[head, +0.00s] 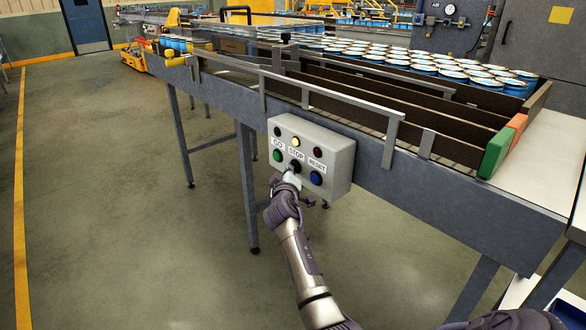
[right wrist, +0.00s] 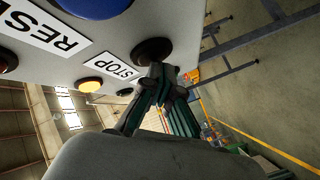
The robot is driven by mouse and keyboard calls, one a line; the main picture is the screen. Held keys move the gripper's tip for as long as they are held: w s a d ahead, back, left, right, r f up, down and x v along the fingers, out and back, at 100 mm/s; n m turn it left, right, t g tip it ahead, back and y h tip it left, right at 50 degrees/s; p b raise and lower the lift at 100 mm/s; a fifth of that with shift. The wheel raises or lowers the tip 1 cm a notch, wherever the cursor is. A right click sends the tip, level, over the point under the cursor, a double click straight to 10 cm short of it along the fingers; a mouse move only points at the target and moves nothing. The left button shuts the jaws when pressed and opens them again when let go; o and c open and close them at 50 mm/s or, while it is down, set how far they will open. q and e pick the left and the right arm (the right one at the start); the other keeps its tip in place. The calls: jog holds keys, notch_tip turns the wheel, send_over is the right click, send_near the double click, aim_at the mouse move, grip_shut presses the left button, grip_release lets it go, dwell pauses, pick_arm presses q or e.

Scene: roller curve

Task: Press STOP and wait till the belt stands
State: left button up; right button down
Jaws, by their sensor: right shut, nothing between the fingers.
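A grey control box (head: 338,165) hangs on the near side of the conveyor. Its lower row has a green GO button (head: 277,155), a dark STOP button (head: 295,165) and a blue RESET button (head: 315,178). My right gripper (head: 291,176) is shut and empty, its fingertips at the STOP button. In the right wrist view the closed fingertips (right wrist: 160,72) overlap the lower edge of the dark round STOP button (right wrist: 152,50). I cannot tell whether it is pressed in. The belt carries blue cans (head: 380,55); its motion cannot be told from one moment. My left gripper is out of view.
Above the labels, the middle yellow lamp (head: 295,142) looks lit; the green lamp (head: 277,131) and red lamp (head: 318,153) look dark. A metal guard rail (head: 330,100) runs above the box. Conveyor legs (head: 247,185) stand to the left. The floor at left is open.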

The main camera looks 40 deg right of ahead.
jog(key=shift+a, duration=0.8)
jog(key=shift+s+a+b, duration=0.15)
jog(key=shift+a+b, duration=0.25)
jog(key=shift+a, duration=0.9)
jog(key=shift+s+a+b, duration=0.1)
jog(key=shift+a+b, duration=0.3)
jog(key=shift+a, duration=0.85)
